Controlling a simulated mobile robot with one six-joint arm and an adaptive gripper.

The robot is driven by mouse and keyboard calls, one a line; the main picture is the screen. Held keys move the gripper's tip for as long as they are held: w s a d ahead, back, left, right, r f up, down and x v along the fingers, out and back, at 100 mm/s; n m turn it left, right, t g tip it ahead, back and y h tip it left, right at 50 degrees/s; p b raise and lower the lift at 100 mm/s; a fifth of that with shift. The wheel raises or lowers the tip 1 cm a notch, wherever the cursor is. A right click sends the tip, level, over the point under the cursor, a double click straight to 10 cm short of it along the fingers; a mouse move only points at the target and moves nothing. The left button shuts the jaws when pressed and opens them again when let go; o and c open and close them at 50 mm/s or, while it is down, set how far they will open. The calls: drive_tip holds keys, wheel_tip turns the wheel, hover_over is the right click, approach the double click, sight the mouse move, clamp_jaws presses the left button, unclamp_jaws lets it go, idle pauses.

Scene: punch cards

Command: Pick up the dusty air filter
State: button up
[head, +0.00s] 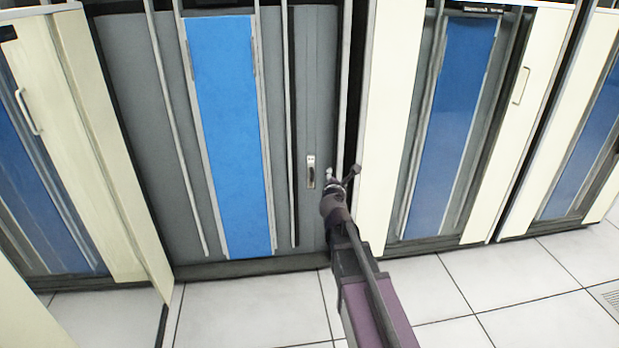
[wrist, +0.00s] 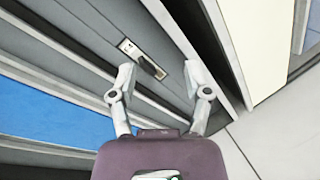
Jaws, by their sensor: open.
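My gripper (head: 343,177) is in front of the grey cabinet (head: 160,130) with a bright blue panel (head: 232,130). In the wrist view my gripper (wrist: 160,78) has its two fingers apart, with nothing between them. A small metal latch handle (head: 311,172) is on the grey cabinet front, just left of my gripper in the head view. In the wrist view the latch handle (wrist: 142,58) lies beyond the fingertips, and I cannot tell whether they touch it. I cannot make out a dusty air filter in either view.
Cream panels with blue-fronted cabinets (head: 450,130) stand on the right, and another cream panel with a handle (head: 29,112) is on the left. A cream upright (head: 388,120) is close right of my gripper. The white tiled floor (head: 250,310) in front is clear.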

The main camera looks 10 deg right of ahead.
sight(312, 173)
drive_tip(key=w+a+f+n+t+y+b, duration=0.2)
drive_tip(key=w+a+f+n+y+b, duration=0.1)
drive_tip(key=f+n+b, duration=0.5)
drive_tip(key=shift+w+a+f+n+y+b, duration=0.3)
drive_tip(key=shift+a+n+y+b, duration=0.5)
drive_tip(key=shift+a+n, duration=0.25)
drive_tip(key=shift+w, duration=4.25)
drive_tip(key=shift+w, duration=0.1)
drive_tip(key=shift+w+d, duration=0.1)
drive_tip(key=shift+w, duration=2.4)
